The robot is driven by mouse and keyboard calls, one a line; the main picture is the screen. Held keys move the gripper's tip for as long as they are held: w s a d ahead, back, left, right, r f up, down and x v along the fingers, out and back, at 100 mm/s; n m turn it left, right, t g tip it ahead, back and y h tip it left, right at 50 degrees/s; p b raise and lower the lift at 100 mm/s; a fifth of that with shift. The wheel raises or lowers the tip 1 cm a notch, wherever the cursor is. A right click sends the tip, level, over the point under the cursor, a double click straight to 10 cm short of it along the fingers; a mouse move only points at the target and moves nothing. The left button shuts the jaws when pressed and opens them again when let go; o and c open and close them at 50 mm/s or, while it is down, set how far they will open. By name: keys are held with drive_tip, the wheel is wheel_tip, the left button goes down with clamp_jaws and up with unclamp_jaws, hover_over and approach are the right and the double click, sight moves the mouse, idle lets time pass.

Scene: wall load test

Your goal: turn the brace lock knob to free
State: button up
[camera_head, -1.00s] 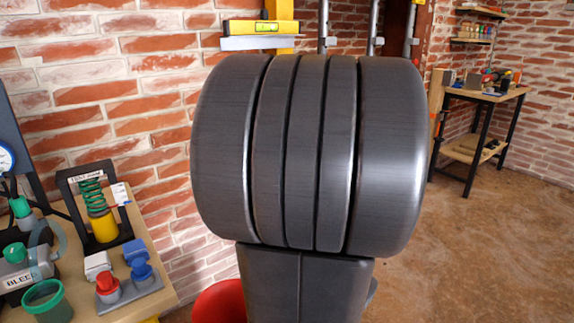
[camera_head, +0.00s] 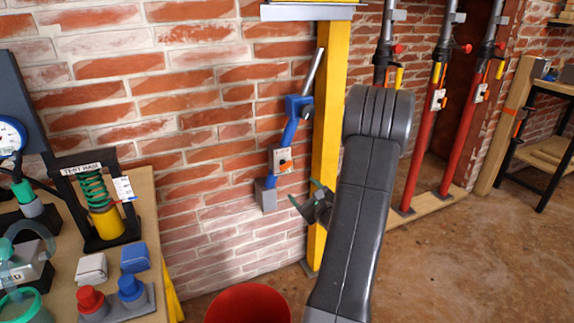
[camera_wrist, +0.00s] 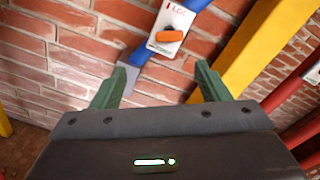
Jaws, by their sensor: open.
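The brace lock knob (camera_wrist: 169,36) is a small orange bar on a pale plate, fixed to a blue diagonal brace on the brick wall. In the head view the knob (camera_head: 286,166) sits on the plate midway along the blue brace (camera_head: 290,132). My gripper (camera_head: 306,197) is open and empty, to the lower right of the knob. In the wrist view its green fingers (camera_wrist: 158,84) stand apart, with the knob beyond and above the gap between them. Lettering on the plate is partly readable, seemingly "LOC". Nothing is between the fingers.
A yellow post (camera_head: 327,120) stands just right of the brace, close to my gripper. Red props (camera_head: 425,140) stand further right. A workbench (camera_head: 147,195) with a spring tester (camera_head: 98,205) is at left. A red bucket (camera_head: 247,305) stands on the floor below.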

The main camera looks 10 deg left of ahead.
sight(287, 167)
drive_tip(key=shift+m+t, duration=0.3)
drive_tip(key=shift+t, duration=0.1)
drive_tip(key=x, duration=0.9)
drive_tip(key=d+b+x, duration=0.1)
drive_tip(key=x, duration=0.4)
drive_tip(key=shift+w+a, duration=0.15)
drive_tip(key=shift+w, duration=0.5)
drive_tip(key=shift+c, duration=0.4)
drive_tip(key=c, duration=0.9)
drive_tip(key=shift+m, duration=2.8)
drive_tip(key=o, duration=1)
